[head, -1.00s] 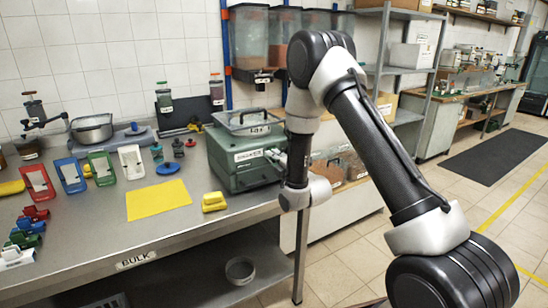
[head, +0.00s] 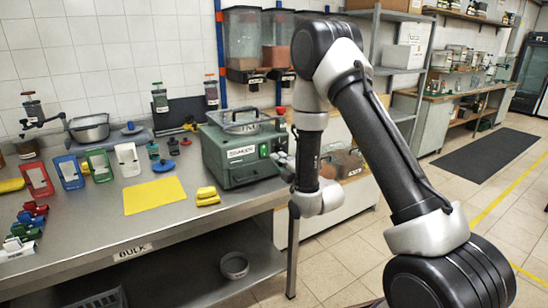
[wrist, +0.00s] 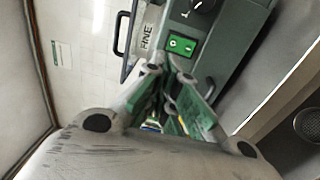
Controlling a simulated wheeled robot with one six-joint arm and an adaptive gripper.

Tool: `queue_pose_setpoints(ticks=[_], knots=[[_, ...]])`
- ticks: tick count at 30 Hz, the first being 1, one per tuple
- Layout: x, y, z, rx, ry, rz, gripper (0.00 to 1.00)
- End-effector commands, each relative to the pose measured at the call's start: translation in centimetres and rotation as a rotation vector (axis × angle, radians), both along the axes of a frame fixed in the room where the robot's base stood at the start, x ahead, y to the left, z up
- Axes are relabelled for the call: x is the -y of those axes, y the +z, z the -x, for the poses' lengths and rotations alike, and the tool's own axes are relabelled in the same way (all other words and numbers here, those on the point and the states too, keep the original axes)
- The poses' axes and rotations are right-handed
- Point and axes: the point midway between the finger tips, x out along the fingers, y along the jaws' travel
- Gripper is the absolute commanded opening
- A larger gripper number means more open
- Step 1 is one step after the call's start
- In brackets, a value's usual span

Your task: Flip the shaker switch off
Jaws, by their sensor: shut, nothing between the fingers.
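The shaker (head: 229,172) is a green box with a white label and a dark-handled top, standing at the right end of the steel bench. Its switch (wrist: 182,45) is a green rocker with white marks on the front panel, seen close up in the wrist view. I cannot tell which side of the rocker is pressed in. My gripper (wrist: 168,74) is shut and empty, its fingertips just below the switch in the wrist view; contact cannot be made out. In the head view my gripper (head: 281,158) is beside the shaker's front, partly hidden by my wrist.
A dark knob (wrist: 203,4) is beside the switch. Coloured frames and jars stand farther left. Open floor lies to the right.

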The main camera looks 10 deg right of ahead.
Motion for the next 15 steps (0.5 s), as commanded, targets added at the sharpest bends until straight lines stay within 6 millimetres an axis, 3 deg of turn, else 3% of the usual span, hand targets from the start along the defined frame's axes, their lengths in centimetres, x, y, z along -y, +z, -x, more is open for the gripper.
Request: queue_pose_setpoints(ticks=[6, 15], knots=[[0.8, 0.3, 2.3, -0.001, 0.0, 0.0, 0.0], [0.9, 0.4, 2.7, 0.0, 0.0, 0.0, 0.0]])
